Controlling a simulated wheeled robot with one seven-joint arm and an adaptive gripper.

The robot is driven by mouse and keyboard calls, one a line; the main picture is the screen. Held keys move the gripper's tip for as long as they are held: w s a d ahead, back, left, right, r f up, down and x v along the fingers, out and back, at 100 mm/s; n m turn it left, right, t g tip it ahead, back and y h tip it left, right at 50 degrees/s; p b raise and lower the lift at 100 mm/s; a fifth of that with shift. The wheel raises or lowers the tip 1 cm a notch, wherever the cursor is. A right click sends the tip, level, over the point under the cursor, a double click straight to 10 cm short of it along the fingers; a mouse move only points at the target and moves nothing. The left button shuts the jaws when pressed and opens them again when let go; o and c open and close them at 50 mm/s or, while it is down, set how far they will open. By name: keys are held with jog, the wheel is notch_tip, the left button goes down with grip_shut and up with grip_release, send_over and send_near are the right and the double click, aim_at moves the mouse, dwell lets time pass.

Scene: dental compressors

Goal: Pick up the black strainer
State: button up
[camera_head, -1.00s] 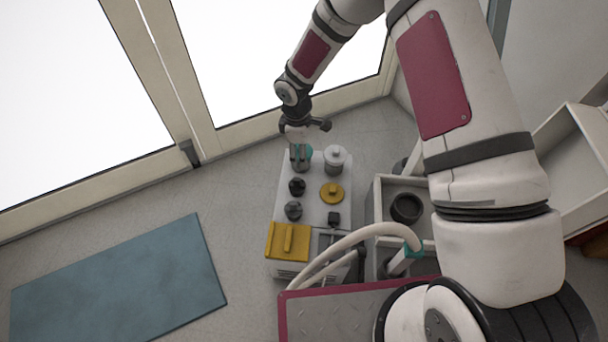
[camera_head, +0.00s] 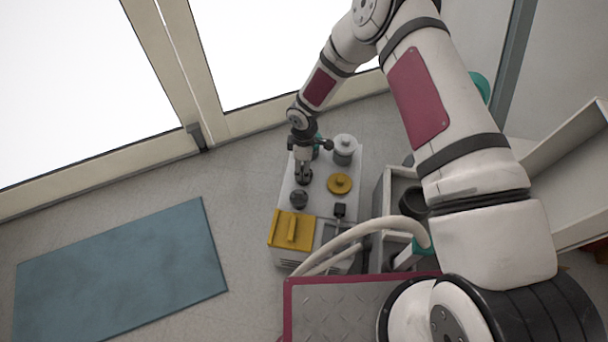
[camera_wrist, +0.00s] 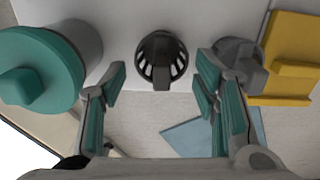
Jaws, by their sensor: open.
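The black strainer (camera_wrist: 161,58), a dark slotted cup, sits on the white top of the unit and shows in the upper middle of the wrist view. In the head view the strainer (camera_head: 304,179) lies just below the gripper's end, partly hidden by it. My gripper (camera_wrist: 161,76) is open, with one teal-padded finger to each side of the strainer in the picture. I see no contact between the fingers and the strainer. In the head view my gripper (camera_head: 303,165) points down over the unit's left part.
A dark grey knob-like part (camera_wrist: 238,58) stands close beside the right finger. A teal-lidded container (camera_wrist: 40,70) is left of the left finger. The unit also carries a grey canister (camera_head: 344,150), a yellow disc (camera_head: 339,184) and a yellow block (camera_head: 291,229). A blue mat (camera_head: 120,265) lies on the floor.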

notch_tip(320, 180, down, 5)
jog(key=b, duration=0.2)
jog(key=shift+s+f+b, duration=0.1)
jog(key=shift+b, duration=0.25)
jog(key=shift+c, duration=0.2)
jog(key=c, duration=0.6)
